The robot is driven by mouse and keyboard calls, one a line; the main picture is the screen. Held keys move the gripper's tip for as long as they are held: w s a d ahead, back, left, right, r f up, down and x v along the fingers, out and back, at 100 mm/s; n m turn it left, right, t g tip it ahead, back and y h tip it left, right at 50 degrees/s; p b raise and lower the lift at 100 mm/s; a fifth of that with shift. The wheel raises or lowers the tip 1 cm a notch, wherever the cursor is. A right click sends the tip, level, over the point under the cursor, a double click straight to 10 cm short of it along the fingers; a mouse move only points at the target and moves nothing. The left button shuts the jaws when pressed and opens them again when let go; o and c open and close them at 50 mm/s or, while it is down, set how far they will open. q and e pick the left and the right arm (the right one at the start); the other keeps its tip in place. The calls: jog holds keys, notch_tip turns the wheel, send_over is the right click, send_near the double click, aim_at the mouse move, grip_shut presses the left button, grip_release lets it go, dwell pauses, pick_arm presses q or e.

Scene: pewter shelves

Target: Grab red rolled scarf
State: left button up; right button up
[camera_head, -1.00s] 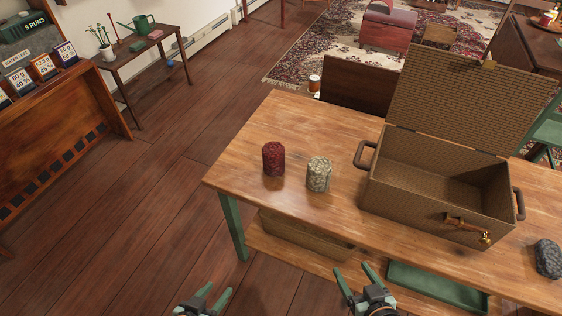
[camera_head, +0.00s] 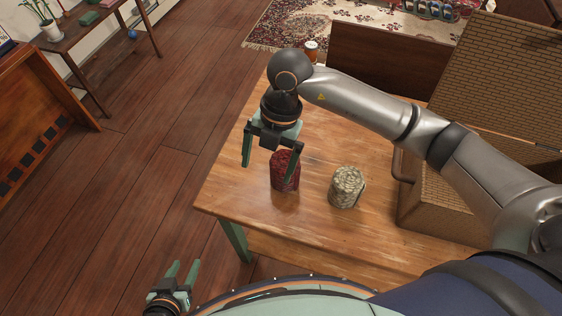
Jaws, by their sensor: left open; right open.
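The red rolled scarf (camera_head: 282,173) stands upright on the wooden table (camera_head: 235,188), near its left end. My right gripper (camera_head: 267,174) is open and points down at the scarf. Part of the scarf's top is hidden by the gripper. My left gripper (camera_head: 184,264) is open and empty, low at the left, in front of the table.
A pale grey-green rolled scarf (camera_head: 346,187) stands just right of the red one. A woven box (camera_head: 425,205) with its lid raised is further right, partly behind my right arm. The table's left end is otherwise clear.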

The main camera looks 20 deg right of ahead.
aim_at(285, 160)
jog(key=w+d, duration=0.1)
jog(key=w+d+m+h, duration=0.1)
jog(key=d, duration=0.1)
jog(key=w+d+t+h, duration=0.1)
jog(key=shift+w+d+r, duration=0.2)
jog(key=shift+w+r, duration=0.05)
jog(key=shift+r, duration=0.1)
jog(key=shift+m+h, duration=0.3)
jog(key=f, duration=0.6)
jog(key=shift+w+d, duration=0.1)
jog(key=shift+d, duration=0.15)
jog(key=shift+a+f, duration=0.2)
jog(key=shift+f, duration=2.85)
jog(key=shift+c, duration=0.2)
jog(key=c, duration=1.2)
jog(key=shift+o, duration=0.2)
jog(key=shift+r, duration=0.1)
